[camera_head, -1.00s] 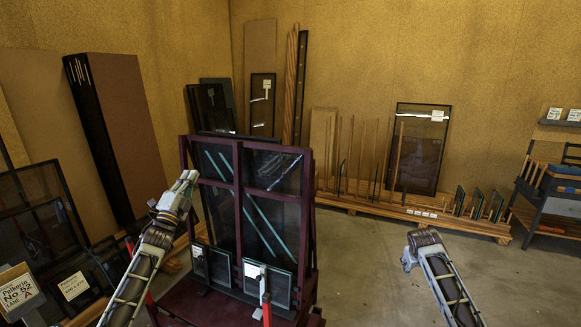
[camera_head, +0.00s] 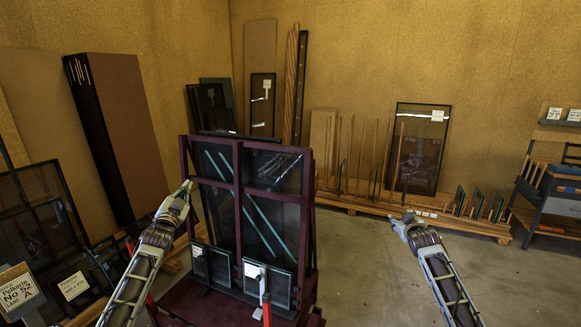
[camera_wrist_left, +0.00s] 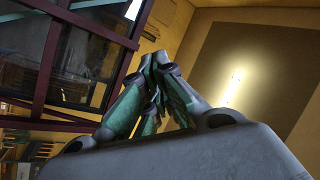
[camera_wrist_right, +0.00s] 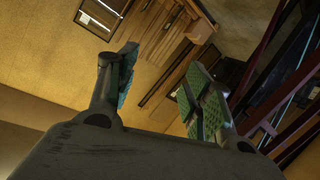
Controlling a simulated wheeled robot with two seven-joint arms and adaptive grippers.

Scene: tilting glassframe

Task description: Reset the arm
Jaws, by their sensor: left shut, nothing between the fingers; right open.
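My left gripper (camera_head: 184,190) is at the left edge of the dark red glass frame (camera_head: 183,160), its fingers pointing up. In the left wrist view its fingertips (camera_wrist_left: 150,68) meet with nothing between them. I cannot tell whether it touches the frame. My right gripper (camera_head: 402,221) is raised over bare floor, well to the right of the frame. In the right wrist view its fingers (camera_wrist_right: 160,75) stand wide apart and empty. The frame stands upright with dark glass panes and two diagonal green strips (camera_head: 262,220).
A low wooden rack (camera_head: 450,222) with glass panes runs along the back wall. A shelf unit (camera_head: 550,200) stands at the far right. Dark framed panes (camera_head: 40,220) and tall boards (camera_head: 130,130) lean at the left. The floor (camera_head: 370,280) between my right arm and the frame is clear.

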